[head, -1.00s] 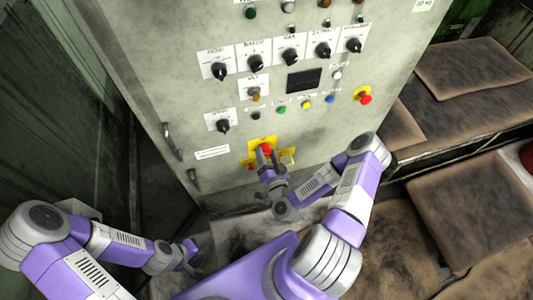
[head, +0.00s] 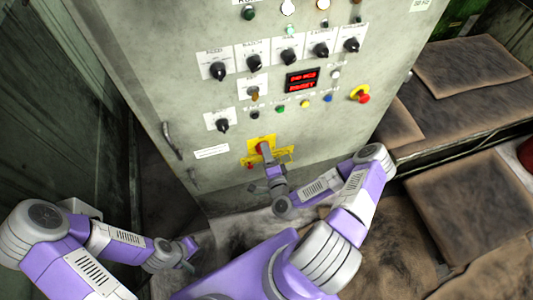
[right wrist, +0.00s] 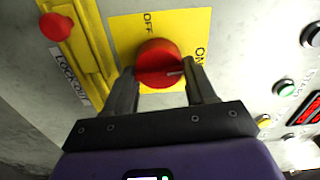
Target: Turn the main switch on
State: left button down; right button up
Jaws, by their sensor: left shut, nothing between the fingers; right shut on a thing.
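The main switch is a red rotary knob (right wrist: 158,62) on a yellow plate (right wrist: 130,30) marked OFF and ON. In the right wrist view my right gripper (right wrist: 163,80) is shut on the knob, one finger on each side. The pale mark on the knob points right, toward the ON side. My left gripper (head: 191,247) is shut and empty, low at the left, away from the cabinet.
The display (head: 302,80) on the cabinet is lit with red text. Rows of black selector knobs (head: 255,62) and a red emergency button (head: 362,97) are above the switch. A yellow lockout bar (right wrist: 78,45) is beside the plate. A door handle (head: 171,140) is at the left.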

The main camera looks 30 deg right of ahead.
jog(key=shift+m, duration=0.7)
jog(key=o, duration=1)
jog(key=shift+s, duration=0.1)
